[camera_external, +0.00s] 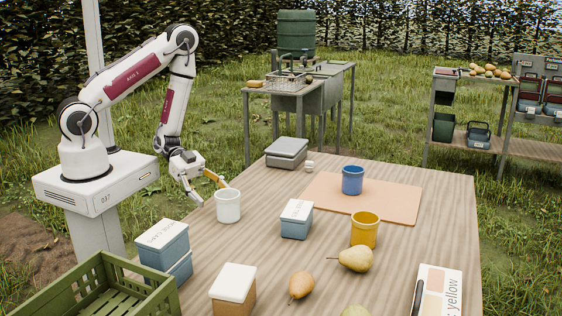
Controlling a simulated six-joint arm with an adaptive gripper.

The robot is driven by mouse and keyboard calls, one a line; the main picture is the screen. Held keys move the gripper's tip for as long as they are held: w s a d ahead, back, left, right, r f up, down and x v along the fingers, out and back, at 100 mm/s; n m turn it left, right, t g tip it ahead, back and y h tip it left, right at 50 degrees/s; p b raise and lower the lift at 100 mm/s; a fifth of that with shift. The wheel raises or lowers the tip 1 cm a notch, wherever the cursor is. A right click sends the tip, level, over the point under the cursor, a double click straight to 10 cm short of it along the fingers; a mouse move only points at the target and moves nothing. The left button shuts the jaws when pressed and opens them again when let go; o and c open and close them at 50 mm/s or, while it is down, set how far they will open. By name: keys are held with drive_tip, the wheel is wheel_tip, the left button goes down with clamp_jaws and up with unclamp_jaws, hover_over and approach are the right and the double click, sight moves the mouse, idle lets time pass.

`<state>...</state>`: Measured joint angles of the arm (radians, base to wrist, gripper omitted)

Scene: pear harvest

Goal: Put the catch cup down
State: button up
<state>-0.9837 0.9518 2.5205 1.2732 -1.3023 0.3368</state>
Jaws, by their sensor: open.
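A white cup (228,207) stands upright on the wooden table (215,252) near its left edge. My gripper (210,190) is just left of and above this cup, its fingers spread apart. One fingertip with an orange-yellow part reaches to the cup's rim, and the other is at the cup's left side. I cannot tell whether either finger touches the cup. A blue cup (352,181) stands on an orange-tan mat (392,205). A yellow cup (364,231) stands in front of the mat. No label shows which one is the catch cup.
Lidded boxes stand around the cup: a blue-grey one (297,220), a blue stack (170,262), a grey one (287,153) and a tan one (233,288). A green crate (97,290) is front left. Pears (355,259) (301,285) and a colour card (436,290) lie at front right.

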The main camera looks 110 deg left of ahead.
sight(220, 191)
drive_tip(key=shift+o, duration=0.6)
drive_tip(key=shift+w+r, duration=0.1)
drive_tip(key=shift+w+d+r+t+h, duration=0.3)
drive_tip(key=shift+w+r+t, duration=0.1)
drive_tip(key=shift+w, duration=0.1)
drive_tip(key=shift+w+d+r+t+h, duration=0.2)
drive_tip(key=shift+w+r+t+h, duration=0.1)
drive_tip(key=shift+w+r+t, duration=0.4)
drive_tip(key=shift+w+d, duration=0.1)
drive_tip(key=shift+x, duration=2.35)
drive_tip(key=c, duration=1.2)
